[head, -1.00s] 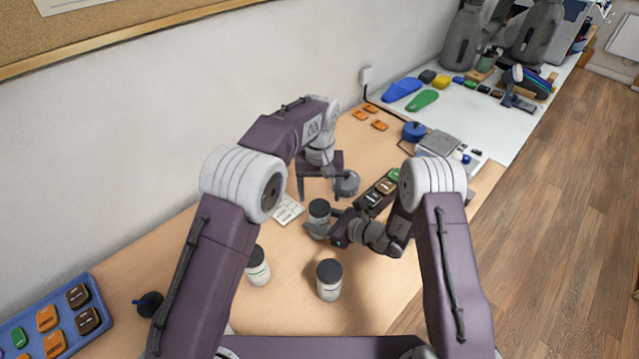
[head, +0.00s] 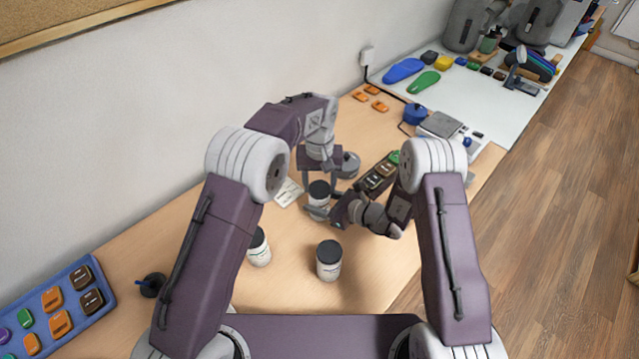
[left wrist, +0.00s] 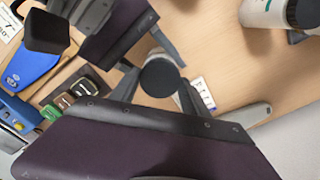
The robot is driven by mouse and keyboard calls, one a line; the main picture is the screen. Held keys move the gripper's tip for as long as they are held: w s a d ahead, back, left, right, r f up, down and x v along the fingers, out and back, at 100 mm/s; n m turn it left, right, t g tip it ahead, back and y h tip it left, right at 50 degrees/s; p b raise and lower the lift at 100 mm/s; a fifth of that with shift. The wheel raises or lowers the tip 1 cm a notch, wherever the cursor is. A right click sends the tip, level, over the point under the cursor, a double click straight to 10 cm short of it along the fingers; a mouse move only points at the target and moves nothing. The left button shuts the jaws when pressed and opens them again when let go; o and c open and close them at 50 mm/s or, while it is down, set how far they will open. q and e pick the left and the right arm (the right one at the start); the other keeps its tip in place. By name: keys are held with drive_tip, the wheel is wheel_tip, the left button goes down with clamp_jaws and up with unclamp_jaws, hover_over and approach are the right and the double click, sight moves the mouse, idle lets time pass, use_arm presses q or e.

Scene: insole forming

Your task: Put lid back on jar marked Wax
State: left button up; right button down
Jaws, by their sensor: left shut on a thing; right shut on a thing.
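A jar (head: 319,201) with a dark round lid (head: 319,188) on top stands on the wooden table. Its label cannot be read. My left gripper (head: 320,190) points down from above, its fingers on either side of the lid and shut on it. In the left wrist view the lid (left wrist: 160,77) sits between the left fingertips (left wrist: 158,90). My right gripper (head: 326,212) reaches in low from the right, shut on the jar's body. The lid looks seated on the jar, but its rim is partly hidden by the fingers.
A grey round object (head: 348,164) and a dark tray with coloured blocks (head: 378,178) are close behind and right. A blue tray (head: 108,295) lies at left.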

sight(328, 204)
use_arm(q)
drive_tip(key=o, duration=1.6)
wheel_tip(328, 204, up, 12)
drive_tip(key=shift+r, duration=0.1)
use_arm(e)
drive_tip(key=shift+c, duration=2.2)
unclamp_jaws()
use_arm(q)
drive_tip(key=shift+f+b, duration=0.7)
drive_tip(key=shift+f, duration=0.1)
use_arm(e)
drive_tip(key=v, duration=0.9)
drive_tip(key=shift+r, duration=0.1)
